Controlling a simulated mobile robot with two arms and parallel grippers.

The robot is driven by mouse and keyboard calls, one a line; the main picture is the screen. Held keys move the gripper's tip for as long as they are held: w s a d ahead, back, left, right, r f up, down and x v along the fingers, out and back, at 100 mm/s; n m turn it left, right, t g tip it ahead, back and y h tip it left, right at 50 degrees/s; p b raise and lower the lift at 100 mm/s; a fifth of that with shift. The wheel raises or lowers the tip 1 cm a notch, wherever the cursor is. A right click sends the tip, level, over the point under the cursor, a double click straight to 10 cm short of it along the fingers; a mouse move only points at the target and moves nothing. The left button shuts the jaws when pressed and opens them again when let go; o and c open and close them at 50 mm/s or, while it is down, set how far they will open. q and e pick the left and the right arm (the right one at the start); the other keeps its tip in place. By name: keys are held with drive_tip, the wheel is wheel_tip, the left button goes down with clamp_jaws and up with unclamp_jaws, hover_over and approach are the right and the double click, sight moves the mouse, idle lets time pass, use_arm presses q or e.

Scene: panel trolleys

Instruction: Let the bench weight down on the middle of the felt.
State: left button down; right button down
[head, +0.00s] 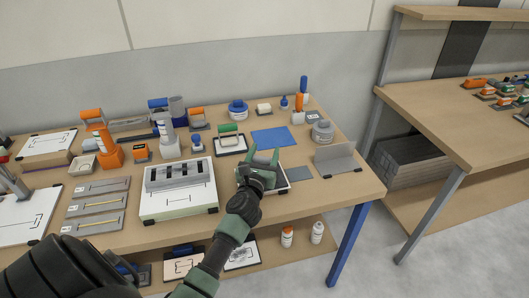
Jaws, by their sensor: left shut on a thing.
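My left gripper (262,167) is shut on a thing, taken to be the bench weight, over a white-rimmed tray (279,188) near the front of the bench. The fingers and wrist hide most of the held thing, so its shape and whether it touches the tray cannot be told. A flat blue square (275,137), which looks like the felt, lies bare on the bench just behind the gripper. A smaller grey flat piece (300,174) lies right of the tray. My right gripper is not in view.
A grey metal angle plate (336,158) and a round grey stack (322,132) stand to the right. A white fixture (178,190) stands left of the gripper. Bottles and orange tools crowd the back.

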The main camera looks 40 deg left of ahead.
sight(262, 162)
use_arm(q)
drive_tip(key=shift+f+b, duration=0.2)
drive_tip(key=shift+b, duration=0.1)
drive_tip(key=shift+c, duration=2.1)
unclamp_jaws()
drive_tip(key=shift+s+f, duration=0.1)
drive_tip(key=shift+f, duration=0.25)
drive_tip(key=v, duration=0.7)
drive_tip(key=shift+r, duration=0.2)
drive_tip(key=shift+s+d, duration=0.15)
drive_tip(key=shift+s, duration=0.15)
drive_tip(key=shift+r, duration=0.1)
